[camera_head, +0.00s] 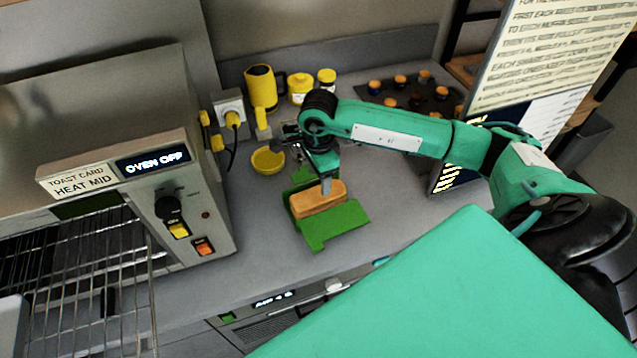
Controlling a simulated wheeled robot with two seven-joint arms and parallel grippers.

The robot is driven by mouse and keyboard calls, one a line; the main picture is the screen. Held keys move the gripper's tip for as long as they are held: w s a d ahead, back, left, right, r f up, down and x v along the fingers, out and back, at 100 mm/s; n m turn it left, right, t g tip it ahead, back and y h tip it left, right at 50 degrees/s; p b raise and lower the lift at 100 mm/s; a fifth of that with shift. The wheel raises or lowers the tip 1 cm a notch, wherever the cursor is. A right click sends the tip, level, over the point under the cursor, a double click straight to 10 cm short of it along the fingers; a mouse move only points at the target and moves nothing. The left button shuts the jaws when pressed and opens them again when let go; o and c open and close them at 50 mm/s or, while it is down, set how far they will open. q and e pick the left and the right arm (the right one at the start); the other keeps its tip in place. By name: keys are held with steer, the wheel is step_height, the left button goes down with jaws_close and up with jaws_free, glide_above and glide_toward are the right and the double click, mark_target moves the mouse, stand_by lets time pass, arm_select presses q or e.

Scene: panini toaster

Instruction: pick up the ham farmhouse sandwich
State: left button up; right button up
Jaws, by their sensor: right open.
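A brown, loaf-shaped sandwich (312,203) lies on a green board (338,228) on the grey counter; I take it for the ham farmhouse sandwich, though its filling cannot be made out. My right gripper (325,186) points down from the right arm, right over the sandwich's far edge. It is open, with one finger showing against the sandwich; whether it touches cannot be told. The other finger is hard to make out. My left gripper is not in view.
A toaster oven (205,215) with a wire rack (85,275) stands at the left. A yellow bowl (268,162), a yellow kettle (261,88) and yellow jars (300,88) sit behind. A dark tray (437,108) holds several small orange-topped items. Clear counter lies right of the board.

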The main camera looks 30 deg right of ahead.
mark_target(320, 195)
step_height(320, 195, down, 2)
steer(key=shift+f, duration=0.15)
steer(key=shift+a+f+p, duration=0.1)
steer(key=shift+f+p, duration=0.1)
steer(key=shift+p, duration=0.3)
steer(key=f+p, duration=0.1)
steer(key=f, duration=0.1)
steer(key=f+p, duration=0.1)
steer(key=f, duration=0.1)
steer(key=shift+s+p, duration=0.3)
steer(key=shift+s, duration=0.1)
steer(key=shift+w+f, duration=0.15)
steer(key=shift+f, duration=0.3)
steer(key=shift+c, duration=0.3)
steer(key=c, duration=0.7)
